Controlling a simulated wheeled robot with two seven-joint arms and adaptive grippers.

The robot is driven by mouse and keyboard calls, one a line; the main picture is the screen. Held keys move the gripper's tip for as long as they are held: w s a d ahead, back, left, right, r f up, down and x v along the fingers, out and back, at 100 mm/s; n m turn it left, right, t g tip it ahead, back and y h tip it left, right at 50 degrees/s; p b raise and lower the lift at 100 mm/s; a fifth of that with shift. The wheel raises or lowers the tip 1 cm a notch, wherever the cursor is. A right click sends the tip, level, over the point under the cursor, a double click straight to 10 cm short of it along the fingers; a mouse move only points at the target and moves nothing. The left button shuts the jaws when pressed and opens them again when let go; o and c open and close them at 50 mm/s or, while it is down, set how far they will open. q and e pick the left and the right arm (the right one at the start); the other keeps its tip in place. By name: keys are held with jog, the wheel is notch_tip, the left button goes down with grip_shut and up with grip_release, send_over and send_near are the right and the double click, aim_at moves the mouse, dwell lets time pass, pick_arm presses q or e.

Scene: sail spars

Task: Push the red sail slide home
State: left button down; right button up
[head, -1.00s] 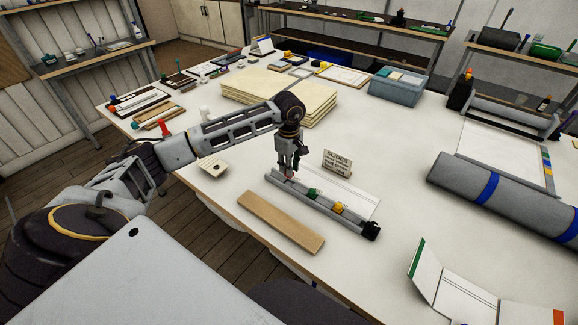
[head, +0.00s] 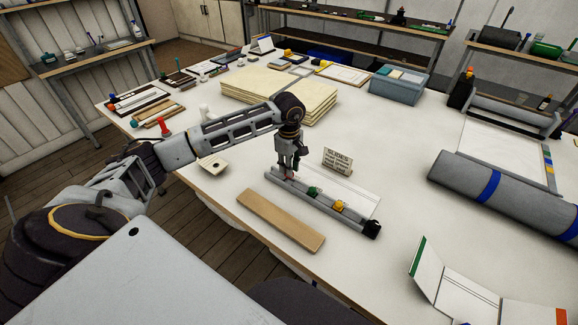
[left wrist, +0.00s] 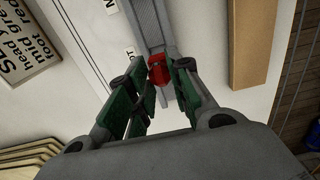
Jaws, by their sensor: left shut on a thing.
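A grey slotted spar (head: 358,217) lies on the white table, with a black end piece (head: 372,229) at its near right end. A green slide (head: 314,191) and a yellow slide (head: 339,206) sit on it. My left gripper (head: 287,175) points down over the spar's far left end. In the left wrist view its green-padded fingers are shut on the red slide (left wrist: 159,72), which sits at the grey spar (left wrist: 147,22). In the head view the fingers mostly hide the red slide. My right gripper is not in view.
A wooden strip (head: 280,221) lies in front of the spar. A small lettered sign (head: 337,161) stands behind it, above a white marked strip. A pale dish (head: 213,165) is to the left, and a grey roll with blue bands (head: 515,200) to the right.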

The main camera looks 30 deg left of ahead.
pick_arm(q)
jog(key=shift+f+b, duration=0.6)
jog(key=shift+f, duration=0.25)
dwell(0.5)
jog(key=shift+f+b, duration=0.75)
jog(key=shift+f, duration=0.25)
dwell(0.7)
jog(key=c, duration=1.2)
grip_release()
jog(key=shift+r, duration=0.4)
jog(key=shift+r+p, duration=1.7)
jog(key=shift+r, duration=1.4)
